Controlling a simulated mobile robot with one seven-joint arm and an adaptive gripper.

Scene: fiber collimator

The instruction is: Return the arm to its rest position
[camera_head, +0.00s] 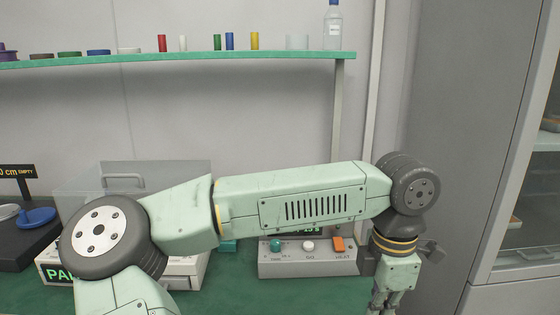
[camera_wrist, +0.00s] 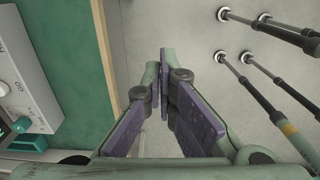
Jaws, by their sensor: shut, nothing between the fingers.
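My arm stretches across the middle of the head view, with its forearm level in front of the bench. My gripper (camera_wrist: 162,110) hangs down at the right end of the arm, and its base also shows at the lower right of the head view, where the fingertips are cut off. In the wrist view the two purple-padded fingers lean together at their tips, with nothing held between them. The gripper is beside the bench edge, with the floor beneath the fingers.
The green bench (camera_head: 236,290) carries a control box (camera_head: 310,268) with knobs and an orange switch, close to my wrist. A shelf (camera_head: 180,58) holds small coloured cylinders and a bottle (camera_head: 333,28). A grey cabinet (camera_head: 470,130) stands at right. Dark rods (camera_wrist: 270,85) appear above the floor.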

